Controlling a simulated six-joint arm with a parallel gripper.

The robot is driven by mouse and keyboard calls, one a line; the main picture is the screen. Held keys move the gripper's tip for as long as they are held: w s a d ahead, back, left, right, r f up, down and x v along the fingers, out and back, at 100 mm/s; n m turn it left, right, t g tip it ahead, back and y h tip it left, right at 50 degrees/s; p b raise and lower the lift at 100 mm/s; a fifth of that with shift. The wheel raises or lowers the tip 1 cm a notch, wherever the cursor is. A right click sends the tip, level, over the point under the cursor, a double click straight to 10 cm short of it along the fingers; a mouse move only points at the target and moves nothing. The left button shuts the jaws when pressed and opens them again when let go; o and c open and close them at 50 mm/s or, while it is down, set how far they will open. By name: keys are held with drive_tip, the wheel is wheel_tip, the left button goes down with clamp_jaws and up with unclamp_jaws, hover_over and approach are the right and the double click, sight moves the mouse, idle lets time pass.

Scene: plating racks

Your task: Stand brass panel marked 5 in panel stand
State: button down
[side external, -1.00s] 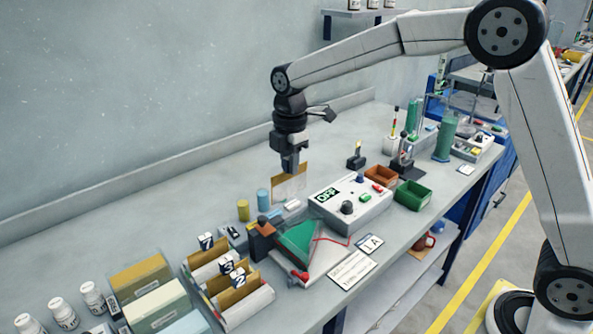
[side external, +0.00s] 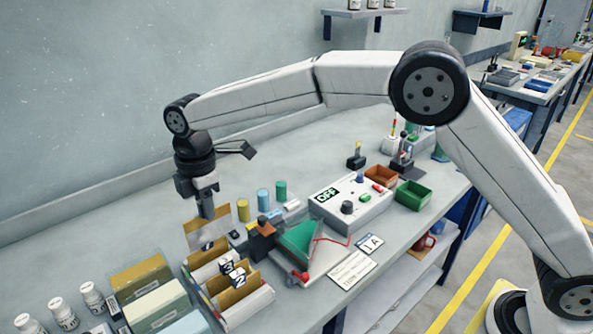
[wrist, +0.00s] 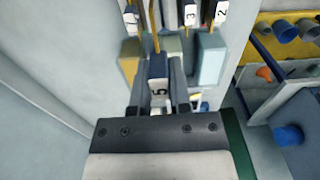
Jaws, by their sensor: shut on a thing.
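My gripper (side external: 207,212) is shut on the top of a brass panel (side external: 192,226) and holds it upright at the back end of the panel stand. In the wrist view the tag 5 (wrist: 158,89) shows between the fingers, with the panel's thin brass edge above it. The panel stand (side external: 250,308) has pale rails and holds brass panels with tags 3 (side external: 226,266) and 2 (side external: 238,279). Tag 7 (wrist: 131,18) shows in the wrist view, left of the held panel. I cannot tell whether the held panel's lower edge touches the stand.
A block of coloured slabs (side external: 140,280) stands left of the stand, with white bottles (side external: 62,312) beyond. A green wedge fixture (side external: 300,242) and a control box marked OFF (side external: 350,205) are to the right. Small cylinders (side external: 263,200) stand behind. The bench behind the gripper is clear.

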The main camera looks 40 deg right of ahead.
drive_tip(key=shift+f, duration=1.7)
drive_tip(key=shift+f, duration=0.3)
drive_tip(key=shift+f, duration=3.85)
drive_tip(key=shift+f, duration=0.1)
drive_tip(key=shift+c, duration=2.4)
unclamp_jaws()
